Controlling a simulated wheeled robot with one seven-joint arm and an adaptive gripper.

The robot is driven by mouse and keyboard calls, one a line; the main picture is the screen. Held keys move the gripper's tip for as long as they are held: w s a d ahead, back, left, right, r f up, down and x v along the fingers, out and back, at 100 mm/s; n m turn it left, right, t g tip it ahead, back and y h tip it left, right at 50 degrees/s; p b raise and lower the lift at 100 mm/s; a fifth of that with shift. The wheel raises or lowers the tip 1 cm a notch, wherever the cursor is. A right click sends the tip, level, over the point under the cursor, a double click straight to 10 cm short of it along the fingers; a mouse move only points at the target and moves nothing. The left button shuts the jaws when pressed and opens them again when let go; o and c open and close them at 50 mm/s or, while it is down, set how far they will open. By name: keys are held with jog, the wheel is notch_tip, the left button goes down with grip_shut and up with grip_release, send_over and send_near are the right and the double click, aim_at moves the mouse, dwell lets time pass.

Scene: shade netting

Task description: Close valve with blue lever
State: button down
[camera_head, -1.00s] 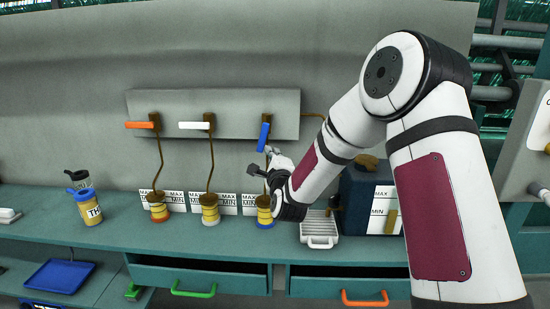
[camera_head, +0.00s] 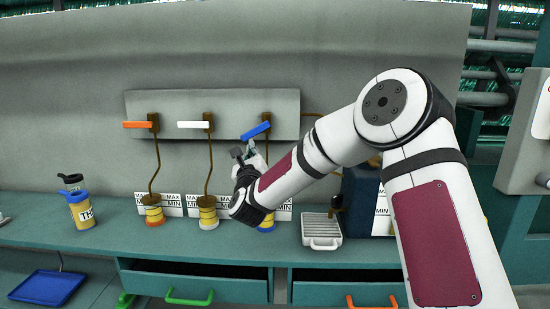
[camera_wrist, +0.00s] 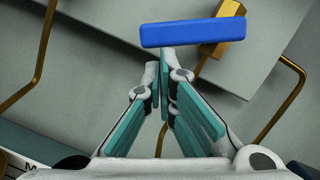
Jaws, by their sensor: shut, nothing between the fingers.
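The blue lever (camera_head: 256,130) sits on its brass valve at the right end of the grey wall panel. In the head view it slants, its left end lower than its right. In the wrist view the blue lever (camera_wrist: 193,32) spans the top, just beyond my fingertips, with the brass valve body (camera_wrist: 222,36) behind it. My gripper (camera_head: 249,150) is shut and empty, just below the lever's left part. The wrist view shows its fingers (camera_wrist: 163,75) together; I cannot tell whether they touch the lever.
The orange lever (camera_head: 137,125) and white lever (camera_head: 193,125) on the same panel lie level, pointing left. Jars with yellow bands stand on the bench below, beside MAX/MIN cards. Brown pipes run down from the valves. A grey tray (camera_head: 321,232) stands to the right.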

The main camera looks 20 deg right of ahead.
aim_at(243, 139)
jog(key=shift+w+a+r+m+h+b, duration=0.15)
jog(key=shift+a+r+m+h+b, duration=0.25)
jog(key=shift+m, duration=0.75)
jog(key=shift+w+a+r+m+h+b, duration=0.1)
jog(key=shift+a+r+m+h+b, duration=0.3)
jog(key=shift+m, duration=0.7)
jog(key=shift+w+a+r+m+h+b, duration=0.15)
jog(key=shift+a+r+m+h+b, duration=0.3)
jog(key=shift+m, duration=0.7)
jog(key=shift+r, duration=0.1)
